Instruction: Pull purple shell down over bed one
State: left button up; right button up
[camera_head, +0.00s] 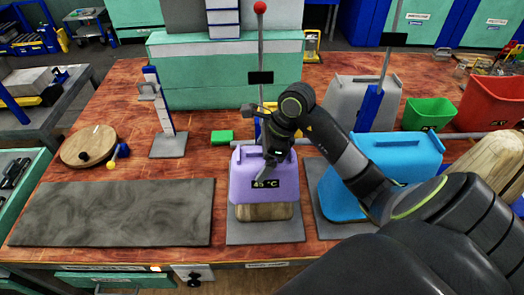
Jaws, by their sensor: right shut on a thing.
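The purple shell (243,182), with a display reading 45 °C, sits over a tan wooden-looking bed (264,212) on a grey base plate (265,232). The lower part of the bed shows below the shell's rim. My right gripper (272,158) reaches in from the right and is shut at the top of the purple shell. My own gripper hides part of the shell's top and front, so the exact grip point is hard to see. My left gripper is out of view.
A blue shell (398,155) stands close on the right, partly behind my arm. A grey shell (350,98) is behind it. A tall rod with a red knob (260,8) rises behind the purple shell. A dark flat slab (110,212) lies left. Green (428,113) and red (490,100) bins stand right.

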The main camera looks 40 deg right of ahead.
notch_tip(320, 180, down, 7)
jog(key=b, duration=0.3)
jog(key=shift+b, duration=0.4)
jog(key=shift+f+b, duration=0.3)
jog(key=shift+b, duration=0.15)
jog(key=shift+f+b, duration=0.55)
jog(key=shift+b, duration=0.2)
jog(key=o, duration=1.3)
jog(key=shift+o, duration=0.2)
jog(key=p+v, duration=1)
jog(key=v, duration=0.7)
jog(key=shift+d+r, duration=0.1)
jog(key=shift+r, duration=0.1)
